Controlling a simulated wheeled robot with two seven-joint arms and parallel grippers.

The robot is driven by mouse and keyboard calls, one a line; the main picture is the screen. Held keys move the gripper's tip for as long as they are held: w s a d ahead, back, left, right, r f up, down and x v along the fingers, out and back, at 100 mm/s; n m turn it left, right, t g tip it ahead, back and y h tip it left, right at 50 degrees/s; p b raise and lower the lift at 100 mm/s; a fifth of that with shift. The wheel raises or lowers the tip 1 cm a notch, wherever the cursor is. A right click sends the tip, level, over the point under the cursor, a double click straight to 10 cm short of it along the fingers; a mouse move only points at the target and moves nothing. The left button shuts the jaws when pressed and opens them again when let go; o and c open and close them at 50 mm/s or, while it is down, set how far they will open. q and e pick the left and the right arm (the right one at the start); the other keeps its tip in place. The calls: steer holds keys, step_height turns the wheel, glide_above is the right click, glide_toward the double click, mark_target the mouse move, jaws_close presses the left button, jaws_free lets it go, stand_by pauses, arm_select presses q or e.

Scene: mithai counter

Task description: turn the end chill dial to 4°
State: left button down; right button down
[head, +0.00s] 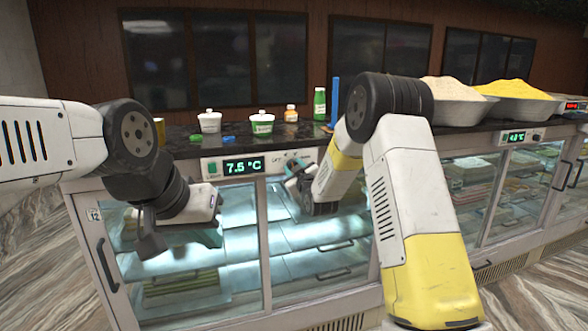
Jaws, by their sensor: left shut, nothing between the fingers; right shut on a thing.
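The control panel (262,166) of the near-left glass cabinet has a green display (244,166) reading 7.5 °C. My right gripper (297,182) is at the right part of this panel, its fingers shut on what seems to be the chill dial. The dial itself is hidden by the fingers, so its pointer cannot be read. My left gripper (152,243) is shut and empty, in front of the left glass door, below and left of the display.
White tubs (209,122), a green bottle (319,104) and a small orange-brown jar (291,114) stand on the dark countertop. Bowls of cream (447,90) and yellow powder (515,89) stand at the right. Another cabinet display (515,137) is further right. Door handles (107,265) stick out in front.

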steer(key=c, duration=1)
jaws_free()
steer(key=shift+o, duration=0.2)
steer(key=v, duration=0.7)
steer(key=shift+s, duration=0.4)
steer(key=shift+d+f, duration=0.1)
